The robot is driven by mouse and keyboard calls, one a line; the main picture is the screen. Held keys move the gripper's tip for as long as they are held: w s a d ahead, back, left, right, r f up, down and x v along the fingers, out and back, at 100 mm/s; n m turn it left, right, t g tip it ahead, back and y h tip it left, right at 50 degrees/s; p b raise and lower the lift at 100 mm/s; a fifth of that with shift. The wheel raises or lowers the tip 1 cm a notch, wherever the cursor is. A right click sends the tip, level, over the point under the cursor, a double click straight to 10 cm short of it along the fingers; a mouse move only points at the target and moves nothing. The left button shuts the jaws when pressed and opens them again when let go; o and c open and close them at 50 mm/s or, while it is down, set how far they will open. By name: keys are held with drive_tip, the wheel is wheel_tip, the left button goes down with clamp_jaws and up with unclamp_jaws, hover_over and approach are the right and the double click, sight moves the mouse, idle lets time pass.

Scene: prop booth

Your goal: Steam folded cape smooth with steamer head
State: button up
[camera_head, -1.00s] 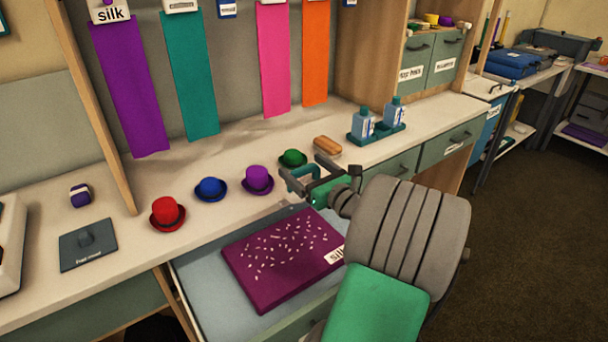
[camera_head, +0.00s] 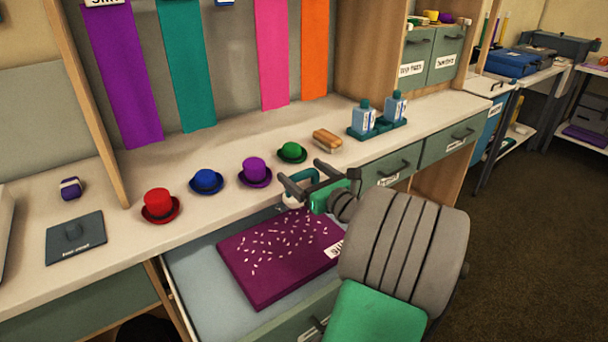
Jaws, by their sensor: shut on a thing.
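The folded purple cape (camera_head: 272,286) lies flat in the open drawer below the counter, with many small white marks across its top. A white label on its right edge is partly covered by my arm. My gripper (camera_head: 308,184) is shut on the steamer head (camera_head: 287,182), a small piece with a teal handle and a pale part beneath. It is held near the cape's far right corner, by the counter edge. The fingers and arm hide part of it, and I cannot tell whether it touches the cape.
Red (camera_head: 160,204), blue (camera_head: 207,181), purple (camera_head: 255,172) and green (camera_head: 292,152) hats line the counter, with a brush (camera_head: 327,140) and two bottles in a teal tray (camera_head: 378,133) further right. A dark plate (camera_head: 76,238) lies left. The open drawer (camera_head: 205,285) has bare room left of the cape.

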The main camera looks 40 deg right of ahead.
drive_tip(key=shift+f+b, duration=1.2)
drive_tip(key=shift+b, duration=0.25)
drive_tip(key=shift+a+r+p, duration=0.2)
drive_tip(key=shift+p, duration=0.1)
drive_tip(key=shift+a, duration=0.25)
drive_tip(key=w+a+p, duration=0.1)
drive_tip(key=a+p, duration=0.8)
drive_tip(key=a, duration=0.9)
drive_tip(key=shift+a+f, duration=0.1)
drive_tip(key=shift+a, duration=0.05)
idle(1.4)
wheel_tip(320, 180, up, 15)
drive_tip(key=p, duration=1.6)
